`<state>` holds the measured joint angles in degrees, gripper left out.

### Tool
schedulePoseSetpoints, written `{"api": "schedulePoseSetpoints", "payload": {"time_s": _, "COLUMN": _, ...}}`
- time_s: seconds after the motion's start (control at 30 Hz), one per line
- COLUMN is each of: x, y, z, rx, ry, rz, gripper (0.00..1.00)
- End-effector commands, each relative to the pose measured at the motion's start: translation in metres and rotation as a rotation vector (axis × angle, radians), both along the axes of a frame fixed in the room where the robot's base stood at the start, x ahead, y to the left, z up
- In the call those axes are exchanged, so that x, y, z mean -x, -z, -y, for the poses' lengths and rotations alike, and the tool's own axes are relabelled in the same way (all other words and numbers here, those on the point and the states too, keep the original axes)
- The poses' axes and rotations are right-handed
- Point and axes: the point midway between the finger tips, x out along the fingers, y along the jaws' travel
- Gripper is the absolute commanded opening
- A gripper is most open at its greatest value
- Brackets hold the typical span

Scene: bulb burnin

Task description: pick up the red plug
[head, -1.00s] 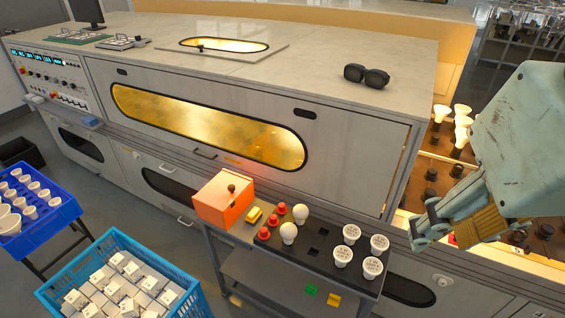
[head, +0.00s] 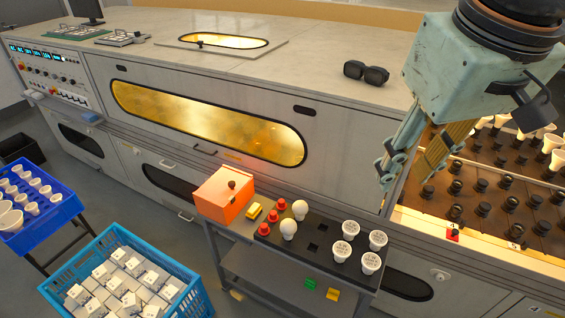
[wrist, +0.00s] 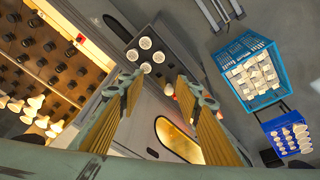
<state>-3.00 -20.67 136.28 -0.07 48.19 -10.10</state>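Several red plugs (head: 273,216) stand at the left end of the dark tray (head: 318,262) on the cart, beside two round white bulbs (head: 289,229). Another small red piece (head: 452,234) sits at the near edge of the socket board on the right; it also shows in the wrist view (wrist: 80,38). I cannot tell whether it is a plug. My gripper (head: 410,175) is open and empty, above and to the right of the tray. In the wrist view its fingers (wrist: 158,84) are spread apart with nothing between them. The plugs on the tray are mostly hidden there.
White reflector bulbs (head: 346,252) stand at the tray's right end. An orange box (head: 224,195) and a yellow block (head: 254,211) are on the cart's left. The long grey oven (head: 345,150) stands behind. Blue crates (head: 197,294) are at lower left. The socket board (head: 470,190) is at right.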

Motion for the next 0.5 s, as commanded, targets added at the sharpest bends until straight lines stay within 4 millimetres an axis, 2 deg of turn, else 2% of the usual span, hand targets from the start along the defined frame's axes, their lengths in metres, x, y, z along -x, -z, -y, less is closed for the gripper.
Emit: {"api": "schedulePoseSetpoints", "payload": {"time_s": 0.5, "x": -0.088, "y": 0.012, "z": -0.023, "rx": 0.039, "ry": -0.176, "rz": -0.050, "gripper": 0.32}}
